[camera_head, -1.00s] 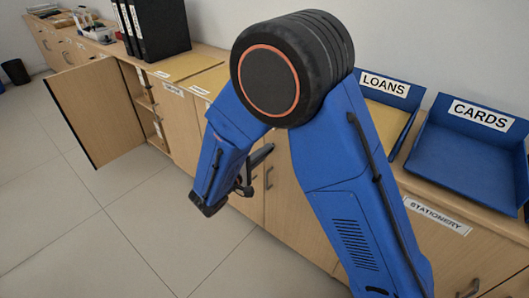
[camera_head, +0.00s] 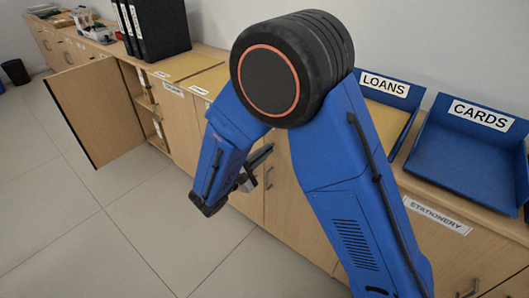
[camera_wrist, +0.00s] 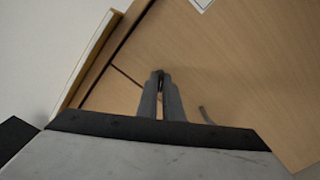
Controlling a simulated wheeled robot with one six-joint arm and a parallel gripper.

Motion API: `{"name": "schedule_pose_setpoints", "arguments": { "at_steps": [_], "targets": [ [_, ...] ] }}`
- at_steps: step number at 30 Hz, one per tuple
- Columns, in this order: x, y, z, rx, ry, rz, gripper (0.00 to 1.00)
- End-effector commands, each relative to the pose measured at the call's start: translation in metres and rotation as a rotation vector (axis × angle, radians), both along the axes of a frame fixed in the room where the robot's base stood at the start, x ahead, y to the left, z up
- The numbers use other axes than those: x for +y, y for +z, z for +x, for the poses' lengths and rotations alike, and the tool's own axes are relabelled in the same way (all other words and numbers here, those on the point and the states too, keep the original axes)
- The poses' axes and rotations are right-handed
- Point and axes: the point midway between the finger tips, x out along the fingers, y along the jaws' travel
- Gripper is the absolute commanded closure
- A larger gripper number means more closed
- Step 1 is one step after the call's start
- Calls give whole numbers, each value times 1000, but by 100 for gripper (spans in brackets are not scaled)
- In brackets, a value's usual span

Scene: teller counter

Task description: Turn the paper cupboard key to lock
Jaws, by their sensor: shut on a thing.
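My gripper (camera_wrist: 160,78) is shut at a wooden cupboard front (camera_wrist: 215,75) in the wrist view. A small dark piece (camera_wrist: 161,76) shows between the fingertips; it appears to be the key, mostly hidden by the fingers. In the head view my gripper (camera_head: 262,157) is partly hidden by my own arm, close to the cupboard doors below the counter. The keyhole is hidden, and I cannot read which label belongs to this door.
A cupboard door (camera_head: 97,112) stands open at the left. Black binders (camera_head: 160,30) and blue trays marked LOANS (camera_head: 385,87) and CARDS (camera_head: 470,150) stand on the counter. A door handle (camera_wrist: 206,115) is right of my fingers.

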Motion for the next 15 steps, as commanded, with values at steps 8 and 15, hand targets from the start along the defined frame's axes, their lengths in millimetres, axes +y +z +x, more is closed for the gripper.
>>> {"name": "schedule_pose_setpoints", "arguments": {
  "at_steps": [8, 15],
  "targets": [
    [0, -1, 0, 163, 0, -207, 100],
    [0, -1, 0, 304, 0, -387, 100]
  ]
}}
